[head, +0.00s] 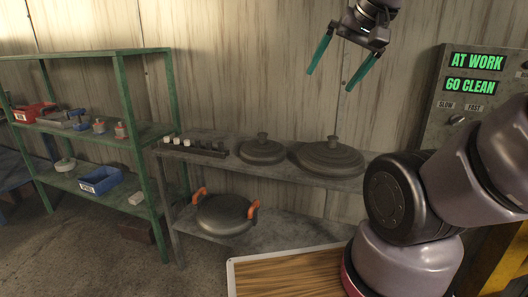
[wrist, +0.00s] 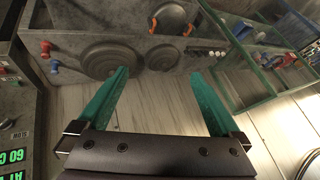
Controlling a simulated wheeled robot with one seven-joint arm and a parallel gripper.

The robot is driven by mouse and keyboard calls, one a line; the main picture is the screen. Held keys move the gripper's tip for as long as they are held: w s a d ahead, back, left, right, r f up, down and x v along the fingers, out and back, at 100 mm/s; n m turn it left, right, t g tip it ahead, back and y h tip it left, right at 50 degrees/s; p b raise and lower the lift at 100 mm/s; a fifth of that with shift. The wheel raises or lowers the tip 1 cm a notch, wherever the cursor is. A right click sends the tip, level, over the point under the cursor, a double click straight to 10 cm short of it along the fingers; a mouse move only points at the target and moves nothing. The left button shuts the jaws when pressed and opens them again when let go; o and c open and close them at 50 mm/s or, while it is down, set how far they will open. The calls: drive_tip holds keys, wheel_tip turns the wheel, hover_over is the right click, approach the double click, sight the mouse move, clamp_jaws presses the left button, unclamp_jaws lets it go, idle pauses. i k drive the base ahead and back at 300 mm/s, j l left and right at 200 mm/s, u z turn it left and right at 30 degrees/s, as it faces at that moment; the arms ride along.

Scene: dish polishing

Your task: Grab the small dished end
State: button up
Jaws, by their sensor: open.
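The small dished end (head: 262,152) is a dark grey round disc with a knob on top. It lies on the upper shelf of the bench, left of a larger dished end (head: 330,159) of the same shape. In the wrist view, the small dished end (wrist: 160,58) shows beyond and between the fingertips, and the larger one (wrist: 108,60) is to its left. My gripper (head: 330,80) is open and empty, high above the bench, with its two green fingers apart. It also shows in the wrist view (wrist: 158,74). It touches nothing.
A pot (head: 224,214) with orange handles stands on the lower shelf. Small dark and white pieces (head: 195,147) sit left of the small dished end. A green rack (head: 120,100) stands at left. A control panel (head: 470,100) is at right. A wooden board (head: 285,275) lies in front.

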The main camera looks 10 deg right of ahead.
sight(262, 151)
drive_tip(key=i+j+z, duration=0.2)
drive_tip(key=i+j, duration=0.2)
drive_tip(key=i+j+z, duration=0.2)
drive_tip(key=i+j, duration=0.15)
drive_tip(key=j, duration=0.25)
